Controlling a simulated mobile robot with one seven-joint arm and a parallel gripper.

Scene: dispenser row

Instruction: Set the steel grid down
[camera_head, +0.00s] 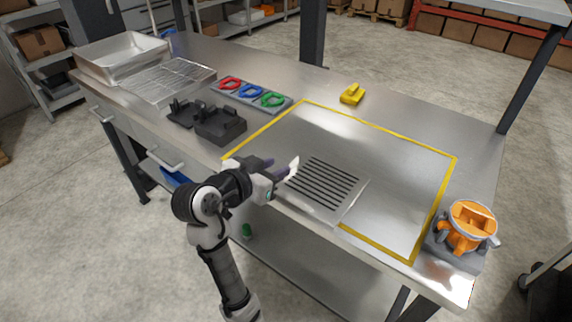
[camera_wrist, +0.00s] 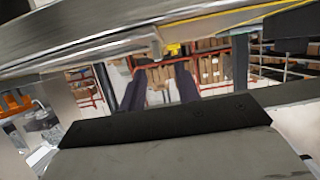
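The steel grid (camera_head: 324,187), a flat square plate with dark parallel slots, lies flat at the front of the worktop. It is partly inside the yellow outline (camera_head: 384,131) and close to the front edge. My gripper (camera_head: 289,168) is at the grid's left side, low over the worktop. In the wrist view my two dark fingers (camera_wrist: 159,90) stand apart with background showing between them. I see nothing held between them. I cannot tell whether a finger touches the grid.
An orange dispenser (camera_head: 466,226) stands at the right end. A yellow block (camera_head: 351,94) lies behind the outline. Left are a black fixture (camera_head: 216,128), a panel with coloured rings (camera_head: 251,92), a wire rack (camera_head: 167,80) and a steel tray (camera_head: 120,56). The outline's right part is clear.

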